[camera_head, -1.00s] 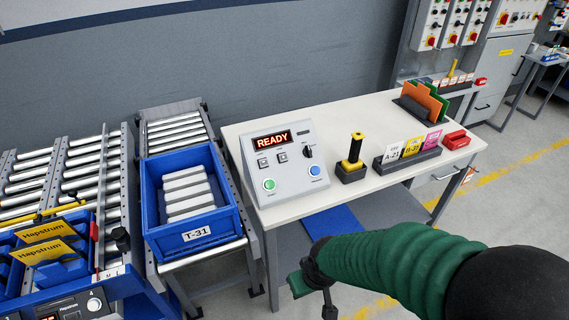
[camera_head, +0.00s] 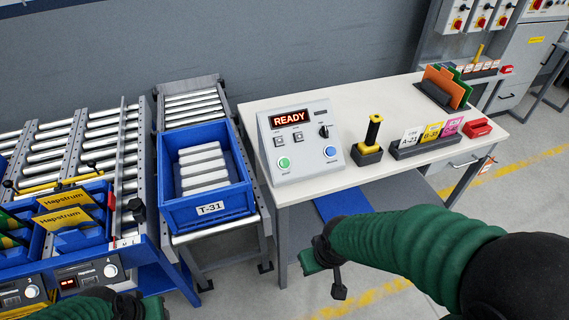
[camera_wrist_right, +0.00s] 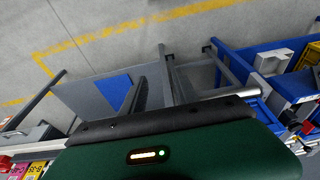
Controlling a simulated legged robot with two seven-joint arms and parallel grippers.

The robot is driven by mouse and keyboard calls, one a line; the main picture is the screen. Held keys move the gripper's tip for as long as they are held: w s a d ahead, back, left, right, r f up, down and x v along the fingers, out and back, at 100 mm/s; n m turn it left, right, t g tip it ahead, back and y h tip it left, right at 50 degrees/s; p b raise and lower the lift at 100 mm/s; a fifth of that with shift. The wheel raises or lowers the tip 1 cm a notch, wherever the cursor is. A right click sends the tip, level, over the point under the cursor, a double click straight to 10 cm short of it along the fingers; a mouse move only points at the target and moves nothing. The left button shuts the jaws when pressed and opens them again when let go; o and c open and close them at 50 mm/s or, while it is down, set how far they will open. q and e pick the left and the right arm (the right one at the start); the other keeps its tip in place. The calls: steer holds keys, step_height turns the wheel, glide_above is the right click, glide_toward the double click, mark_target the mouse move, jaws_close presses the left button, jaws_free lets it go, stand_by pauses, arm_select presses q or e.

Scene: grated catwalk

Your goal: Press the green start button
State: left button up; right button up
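The green start button (camera_head: 284,163) is a round button at the lower left of the sloped grey control box (camera_head: 300,140) on the white table. A blue button (camera_head: 330,152) sits at its lower right, and the display (camera_head: 289,118) reads READY. My right gripper (camera_head: 324,270) is in front of the table, lower than its top and apart from the box. Its dark green housing fills the bottom of the right wrist view; whether its fingers are apart is unclear. Part of my left arm, with a bit of green gripper (camera_head: 154,307), shows at the bottom left edge.
A blue bin labelled T-31 (camera_head: 209,209) stands on rollers left of the table (camera_head: 350,177). A black and yellow handle (camera_head: 369,141) and a card rack (camera_head: 428,147) stand right of the box. Blue units with Hapstrum labels (camera_head: 64,200) are at far left.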

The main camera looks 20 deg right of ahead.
jaws_close()
stand_by(1.5)
